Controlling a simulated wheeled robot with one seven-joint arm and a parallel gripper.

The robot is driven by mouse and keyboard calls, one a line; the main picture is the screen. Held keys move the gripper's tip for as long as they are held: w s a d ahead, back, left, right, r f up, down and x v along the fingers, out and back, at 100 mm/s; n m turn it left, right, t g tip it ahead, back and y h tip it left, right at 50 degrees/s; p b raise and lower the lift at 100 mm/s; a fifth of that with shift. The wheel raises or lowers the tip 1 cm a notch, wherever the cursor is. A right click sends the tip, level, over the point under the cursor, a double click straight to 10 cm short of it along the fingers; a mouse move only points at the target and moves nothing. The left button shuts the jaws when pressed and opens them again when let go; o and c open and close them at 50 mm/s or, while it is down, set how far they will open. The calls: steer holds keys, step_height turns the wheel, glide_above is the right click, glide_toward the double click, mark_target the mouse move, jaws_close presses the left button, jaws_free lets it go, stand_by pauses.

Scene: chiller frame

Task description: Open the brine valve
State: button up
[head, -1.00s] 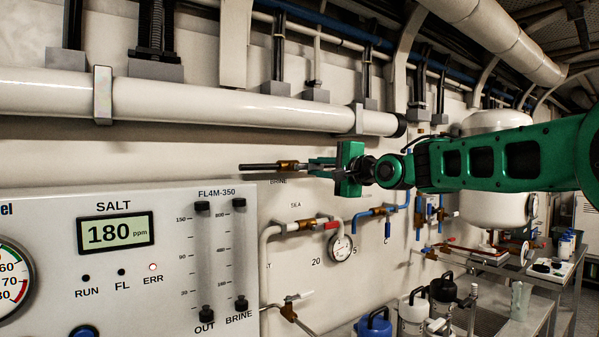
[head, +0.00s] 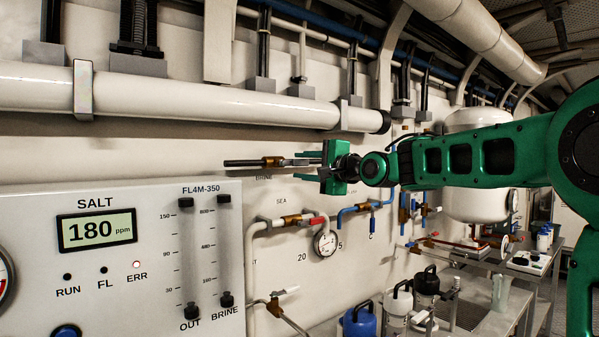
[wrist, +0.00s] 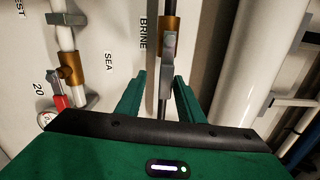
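The brine valve has a brass body (head: 273,161) on a dark pipe, above the BRINE label on the wall. In the wrist view its brass body (wrist: 170,36) is at the top centre, with a grey lever handle (wrist: 167,78) pointing down toward my gripper, in line with the pipe. My gripper (wrist: 160,76) is open, with one green finger on each side of the handle and a gap visible on both sides. In the head view my gripper (head: 299,166) is just right of the valve. Contact with the handle is not visible.
The SEA valve (head: 292,221) with a red handle and gauge sits below. A thick white pipe (head: 220,103) runs above. The SALT panel (head: 140,270) fills the lower left. Jugs (head: 398,306) stand at lower right.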

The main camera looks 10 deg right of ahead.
steer(key=v, duration=1)
steer(key=shift+s, duration=0.25)
steer(key=shift+d+f, duration=0.1)
steer(key=shift+d, duration=0.1)
steer(key=s+d+f+n+g+h, duration=0.15)
steer(key=s+d+f, duration=0.25)
steer(key=f, duration=0.4)
steer(key=s+d+f+n+g+h, duration=0.1)
steer(key=s+d+f+g+h, duration=0.25)
steer(key=f, duration=0.45)
steer(key=s+d+f+n+g+h, duration=0.1)
steer(key=s+d+f+g+h, duration=0.1)
steer(key=s+d+f, duration=0.45)
steer(key=s+f+n+g, duration=0.1)
steer(key=s+f+g, duration=0.2)
steer(key=s+f, duration=0.3)
steer(key=s+d+f+n+g, duration=0.1)
steer(key=s+f+g, duration=0.2)
steer(key=s+f, duration=0.3)
steer(key=s+d+f+n+g, duration=0.1)
steer(key=s+f, duration=0.5)
steer(key=s, duration=0.8)
steer(key=n+g, duration=0.1)
steer(key=g, duration=0.1)
steer(key=shift+s+d+g, duration=0.2)
steer(key=shift+s+g, duration=0.1)
steer(key=shift+s, duration=0.05)
